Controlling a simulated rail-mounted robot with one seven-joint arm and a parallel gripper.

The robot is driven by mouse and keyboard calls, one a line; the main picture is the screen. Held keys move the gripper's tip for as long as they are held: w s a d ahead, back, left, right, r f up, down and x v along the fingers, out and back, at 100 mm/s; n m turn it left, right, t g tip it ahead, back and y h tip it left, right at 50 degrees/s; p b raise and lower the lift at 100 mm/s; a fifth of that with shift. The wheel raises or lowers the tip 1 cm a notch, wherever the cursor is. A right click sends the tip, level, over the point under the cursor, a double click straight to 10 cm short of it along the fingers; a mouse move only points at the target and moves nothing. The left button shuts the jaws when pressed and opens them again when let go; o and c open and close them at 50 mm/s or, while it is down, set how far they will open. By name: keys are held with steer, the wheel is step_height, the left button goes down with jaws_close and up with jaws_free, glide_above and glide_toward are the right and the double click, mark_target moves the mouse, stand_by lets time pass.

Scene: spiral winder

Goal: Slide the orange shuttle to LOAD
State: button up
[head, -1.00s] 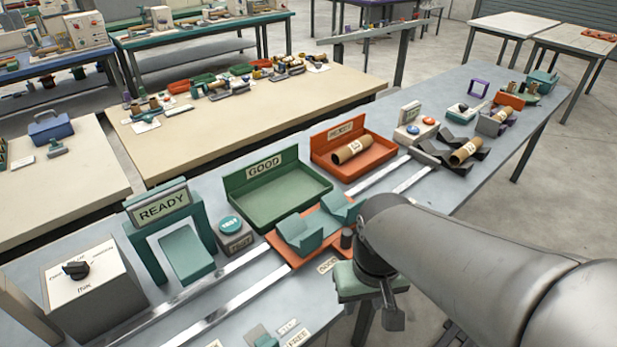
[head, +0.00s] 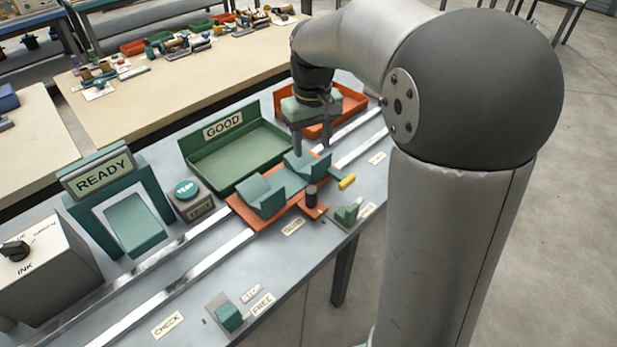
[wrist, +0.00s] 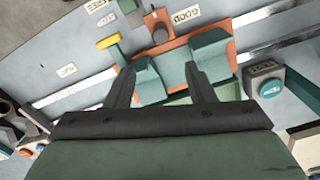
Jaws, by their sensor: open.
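The orange shuttle (head: 240,213) sits on two metal rails, in front of the green GOOD tray. It carries two green V-shaped cradles (head: 262,196), both empty, and a dark round knob (head: 311,196) on its near side. A small GOOD label (head: 293,227) lies on the table beside it. My gripper (head: 311,148) is above the shuttle's right end, fingers pointing down. In the wrist view my gripper (wrist: 160,68) is open with nothing held, and the orange shuttle (wrist: 182,42) with its knob (wrist: 160,35) lies beyond the fingers. I cannot read a LOAD label.
A yellow-tipped lever (head: 346,183) stands by the shuttle's right end. A green block (head: 347,213) is at the near edge. The READY frame (head: 100,180) and TEST button (head: 187,190) stand left. The green GOOD tray (head: 240,150) and orange tray (head: 350,100) lie behind. The left rails are clear.

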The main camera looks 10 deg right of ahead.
mark_target(311, 190)
step_height(311, 190, down, 17)
steer(key=shift+f, duration=0.1)
stand_by(0.4)
steer(key=shift+a, duration=0.1)
jaws_close()
steer(key=shift+s, duration=0.1)
